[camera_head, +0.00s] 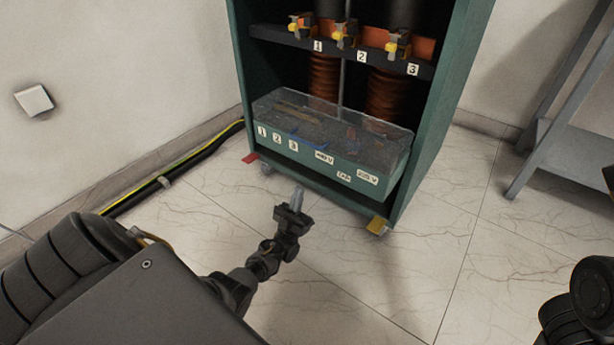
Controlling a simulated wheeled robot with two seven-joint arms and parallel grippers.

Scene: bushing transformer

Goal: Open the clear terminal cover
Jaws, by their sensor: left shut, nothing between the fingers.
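The clear terminal cover (335,120) is a see-through box top over the terminal tray at the bottom of the green cabinet (440,120). It appears to lie down over the terminals. The tray's green front (305,157) carries white labels with numbers 1, 2, 3 and other tags. My left gripper (297,196) is in front of and below the tray, apart from it, over the floor. Its fingers are together with nothing between them. My right gripper is out of view; only dark rounded parts of my right arm show at the lower right edge.
Inside the cabinet, a dark shelf (340,50) carries clamps with yellow and orange parts, above brown coils. Black and yellow-green cables (175,165) run along the left wall. A grey metal stand (575,140) is at the right. The tiled floor before the cabinet is clear.

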